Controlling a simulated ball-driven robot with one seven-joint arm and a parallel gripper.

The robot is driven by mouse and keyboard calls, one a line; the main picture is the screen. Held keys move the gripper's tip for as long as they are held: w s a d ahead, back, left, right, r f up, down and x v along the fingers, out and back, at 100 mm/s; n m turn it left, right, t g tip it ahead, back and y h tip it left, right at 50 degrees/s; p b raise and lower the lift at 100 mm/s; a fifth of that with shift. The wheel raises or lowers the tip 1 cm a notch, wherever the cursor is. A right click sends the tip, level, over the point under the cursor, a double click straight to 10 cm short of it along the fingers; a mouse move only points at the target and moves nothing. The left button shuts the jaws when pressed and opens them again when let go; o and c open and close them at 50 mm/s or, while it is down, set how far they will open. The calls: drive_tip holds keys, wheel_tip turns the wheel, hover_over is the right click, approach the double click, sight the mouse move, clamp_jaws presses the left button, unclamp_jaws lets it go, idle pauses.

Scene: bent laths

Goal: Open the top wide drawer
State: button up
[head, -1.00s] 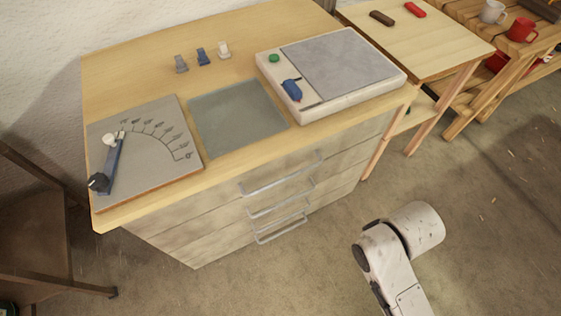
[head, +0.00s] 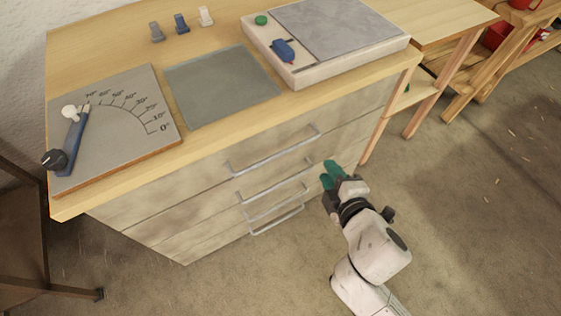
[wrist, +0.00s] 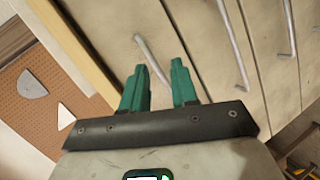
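The top wide drawer (head: 190,186) is shut in the front of the wooden cabinet, just under the worktop. Its long metal bar handle (head: 272,152) slants across the front in the head view. In the wrist view this handle (wrist: 146,50) shows beyond and partly between my fingertips. My gripper (head: 328,174) has green fingers and is in front of the cabinet, below and right of the handle's right end. In the wrist view my gripper (wrist: 160,72) is open, with an empty gap between the fingers. It appears apart from the handle.
Lower drawers with similar handles (head: 275,182) are below, all shut. On the worktop (head: 110,55) are an angle board (head: 120,140), a grey mat (head: 220,88), a white-framed box (head: 320,65) and several small pegs (head: 181,24). A side table (head: 435,22) stands right. Floor in front is clear.

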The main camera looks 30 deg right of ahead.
sight(281, 152)
drive_tip(key=w+a+n+t+y+b, duration=0.1)
drive_tip(key=a+n+t+y+b, duration=0.15)
drive_tip(key=a+n, duration=0.35)
drive_tip(key=shift+y, duration=0.35)
drive_tip(key=p+x, duration=0.1)
drive_tip(key=x, duration=0.4)
drive_tip(key=p+x, duration=0.1)
drive_tip(key=x, duration=0.4)
drive_tip(key=shift+w+a+r, duration=0.1)
drive_tip(key=shift+w+r, duration=0.05)
drive_tip(key=shift+w, duration=0.2)
drive_tip(key=shift+c, duration=0.2)
clamp_jaws()
